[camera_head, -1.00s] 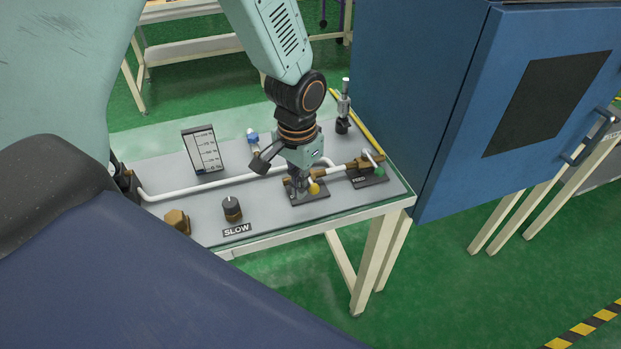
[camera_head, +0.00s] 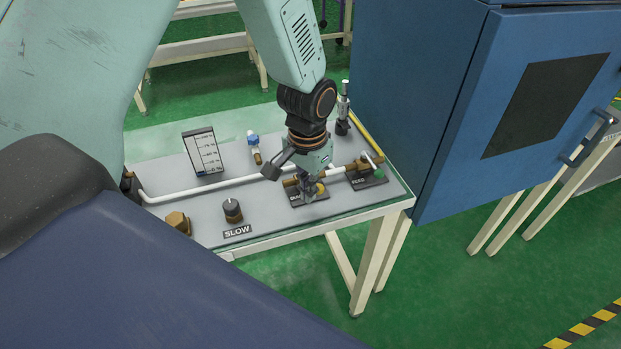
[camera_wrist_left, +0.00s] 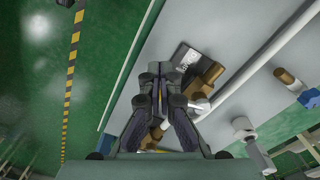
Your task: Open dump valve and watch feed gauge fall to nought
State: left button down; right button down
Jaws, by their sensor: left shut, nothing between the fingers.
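The dump valve (camera_head: 296,199) sits on a dark plate near the bench's front edge, its label partly hidden. In the left wrist view the closed fingers (camera_wrist_left: 161,82) hang beside a brass valve body (camera_wrist_left: 209,74) and a labelled plate. The gauge (camera_head: 203,152) stands upright at the back left, with a percent scale; its level is too small to read. My right gripper is not in view.
A black knob (camera_head: 232,210) stands behind the SLOW label. A brass hex fitting (camera_head: 178,221) is at front left. A blue cabinet (camera_head: 425,100) closes off the right side.

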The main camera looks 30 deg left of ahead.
pick_arm(q)
jog(key=shift+w+d, duration=0.3)
jog(key=shift+w, duration=0.05)
jog(key=shift+w+d+p, duration=0.25)
jog(key=shift+d+p, duration=0.05)
jog(key=shift+d, duration=0.05)
jog(key=shift+w, duration=0.3)
jog(key=shift+w+d, duration=0.45)
jog(key=shift+w+a, duration=0.1)
